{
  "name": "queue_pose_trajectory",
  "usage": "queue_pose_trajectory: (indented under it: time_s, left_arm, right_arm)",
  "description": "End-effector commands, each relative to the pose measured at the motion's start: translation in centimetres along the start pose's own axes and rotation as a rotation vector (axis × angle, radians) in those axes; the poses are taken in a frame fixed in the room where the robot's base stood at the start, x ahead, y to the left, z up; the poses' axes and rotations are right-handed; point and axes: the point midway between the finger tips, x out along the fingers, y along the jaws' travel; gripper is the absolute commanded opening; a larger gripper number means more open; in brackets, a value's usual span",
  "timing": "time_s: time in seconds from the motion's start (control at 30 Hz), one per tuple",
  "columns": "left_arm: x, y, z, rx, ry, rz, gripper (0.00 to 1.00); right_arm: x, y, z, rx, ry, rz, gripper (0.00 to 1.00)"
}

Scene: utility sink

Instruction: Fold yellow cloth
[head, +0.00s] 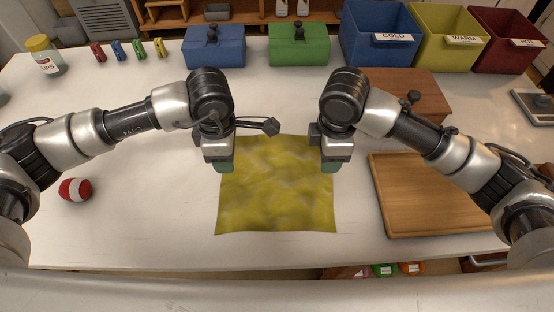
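A yellow cloth (275,190) lies spread out on the white table, roughly square, with its near edge toward me. My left gripper (222,168) is over the cloth's left edge, toward its far side. My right gripper (330,167) is over the cloth's right edge at about the same depth. Both point downward with greenish fingertips. The arms and gripper bodies hide the cloth's far corners. I cannot tell whether either gripper is open or shut, or touching the cloth.
A wooden board (430,195) lies right of the cloth. A red and white ball (75,190) is at left. Blue (215,47) and green (299,45) lidded boxes and the COLD (378,45), WARM (447,50) and HOT (506,55) bins stand behind. Free table lies left of the cloth.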

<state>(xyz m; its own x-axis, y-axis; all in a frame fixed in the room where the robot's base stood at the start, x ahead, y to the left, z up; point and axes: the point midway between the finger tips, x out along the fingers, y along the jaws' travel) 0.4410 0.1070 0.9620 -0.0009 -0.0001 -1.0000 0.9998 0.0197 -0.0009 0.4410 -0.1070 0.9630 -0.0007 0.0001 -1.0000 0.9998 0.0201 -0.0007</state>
Motion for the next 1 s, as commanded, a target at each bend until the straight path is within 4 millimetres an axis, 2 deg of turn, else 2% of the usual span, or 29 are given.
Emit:
queue_pose_trajectory:
  time_s: [0.3,0.5,1.0]
  left_arm:
    - [4.7,-0.1,0.0,0.0,0.001,-0.004,0.49]
    - [6.9,0.0,0.0,-0.001,0.0,-0.002,0.49]
    - [8.0,0.0,0.0,0.0,0.0,0.0,0.49]
  right_arm:
    - [4.7,-0.1,0.1,0.001,-0.002,-0.005,0.49]
    - [7.0,0.0,0.0,0.002,0.0,-0.003,0.49]
    - [8.0,0.0,0.0,0.0,0.0,-0.001,0.49]
